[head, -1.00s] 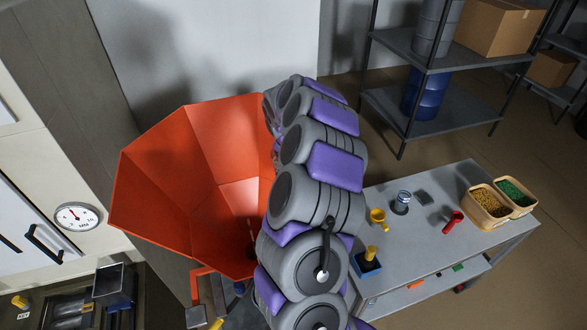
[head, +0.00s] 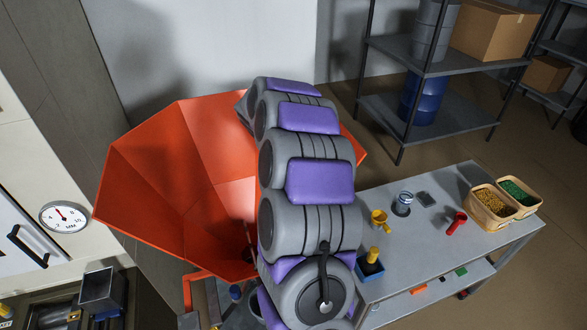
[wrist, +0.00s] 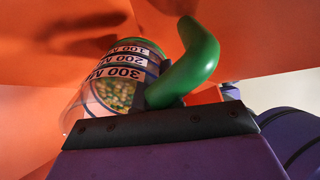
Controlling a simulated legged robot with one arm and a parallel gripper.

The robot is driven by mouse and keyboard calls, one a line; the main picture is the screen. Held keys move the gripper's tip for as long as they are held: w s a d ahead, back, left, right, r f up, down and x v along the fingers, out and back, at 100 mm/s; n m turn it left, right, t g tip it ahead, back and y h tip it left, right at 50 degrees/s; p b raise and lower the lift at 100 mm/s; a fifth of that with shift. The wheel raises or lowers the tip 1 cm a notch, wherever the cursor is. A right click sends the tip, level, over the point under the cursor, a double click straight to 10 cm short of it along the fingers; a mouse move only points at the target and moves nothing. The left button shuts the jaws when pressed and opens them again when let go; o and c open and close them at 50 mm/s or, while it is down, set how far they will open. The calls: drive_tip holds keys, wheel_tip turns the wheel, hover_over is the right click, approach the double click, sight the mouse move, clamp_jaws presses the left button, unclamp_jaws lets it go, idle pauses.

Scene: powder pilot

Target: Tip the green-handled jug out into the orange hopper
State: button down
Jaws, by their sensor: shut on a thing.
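The orange hopper (head: 170,160) stands left of my arm in the head view, its wide mouth open upward. In the wrist view its orange walls (wrist: 35,80) fill the background. The green-handled jug (wrist: 120,75) is clear with printed volume marks, and green and yellow grains show inside it. It appears tilted in the wrist view. My gripper (wrist: 160,125) is shut on the jug by its green handle (wrist: 195,60). In the head view my arm hides the gripper and the jug. I cannot tell whether grains are leaving the jug.
A grey table (head: 430,240) at right holds a yellow cup (head: 379,219), a clear jar (head: 402,204), a red scoop (head: 456,223) and baskets of yellow (head: 492,208) and green grains (head: 515,192). A metal shelf (head: 440,65) stands behind. A round dial (head: 64,217) hangs at left.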

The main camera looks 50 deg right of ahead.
drive_tip(key=shift+a+r+h+b, duration=0.1)
drive_tip(key=shift+a+h+b, duration=0.35)
drive_tip(key=shift+b, duration=0.3)
drive_tip(key=shift+d+h, duration=0.15)
drive_tip(key=shift+h, duration=0.1)
drive_tip(key=shift+b, duration=0.5)
drive_tip(key=shift+d+h+b, duration=0.45)
drive_tip(key=shift+h+b, duration=0.25)
drive_tip(key=shift+b, duration=0.4)
drive_tip(key=b, duration=0.1)
drive_tip(key=h+b, duration=0.1)
drive_tip(key=shift+a+r+g+h+b, duration=0.25)
drive_tip(key=shift+r+g+h+b, duration=0.05)
drive_tip(key=h+b, duration=0.1)
drive_tip(key=b, duration=0.1)
drive_tip(key=shift+d+b, duration=0.1)
drive_tip(key=shift+b, duration=0.2)
drive_tip(key=h+b, duration=0.2)
drive_tip(key=b, duration=0.1)
drive_tip(key=h+b, duration=0.1)
drive_tip(key=shift+a+f+g+b, duration=0.25)
drive_tip(key=shift+a+g+b, duration=0.05)
drive_tip(key=shift+a+b, duration=0.05)
drive_tip(key=shift+h, duration=0.4)
